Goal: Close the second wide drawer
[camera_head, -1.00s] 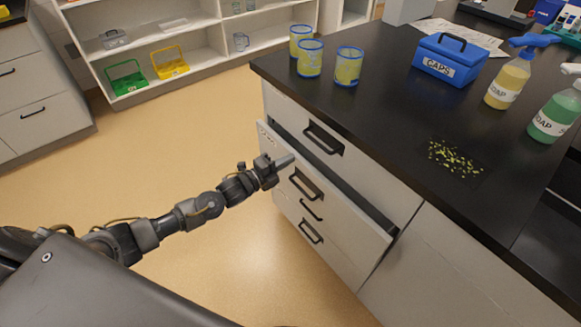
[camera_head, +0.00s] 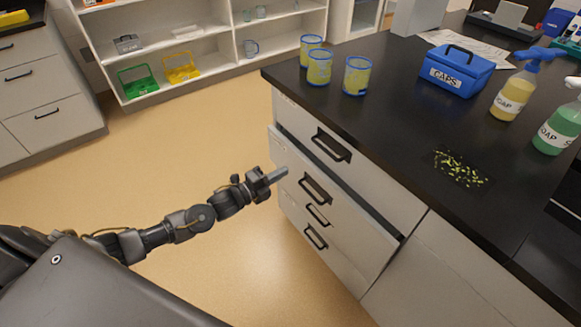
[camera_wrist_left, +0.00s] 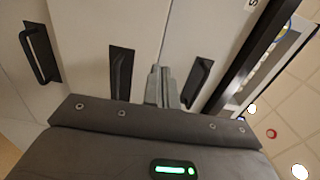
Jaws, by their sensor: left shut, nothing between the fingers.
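The second wide drawer (camera_head: 345,205), pale with a dark handle (camera_head: 316,188), stands partly out of the cabinet. A dark gap shows along its top edge, under the top drawer (camera_head: 365,165). My left gripper (camera_head: 281,174) is shut and empty, its tips over the left part of this drawer front, left of the handle. Whether they touch it I cannot tell. In the left wrist view the shut fingers (camera_wrist_left: 165,87) point at the pale fronts, between two dark handles. My right gripper is not in view.
Lower drawers (camera_head: 325,250) below look shut. The black countertop (camera_head: 400,130) above holds yellow-green cups (camera_head: 357,76), a blue CAPS box (camera_head: 457,69), soap bottles (camera_head: 513,90) and scattered yellow bits (camera_head: 460,167). The floor (camera_head: 170,150) left of the cabinet is clear.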

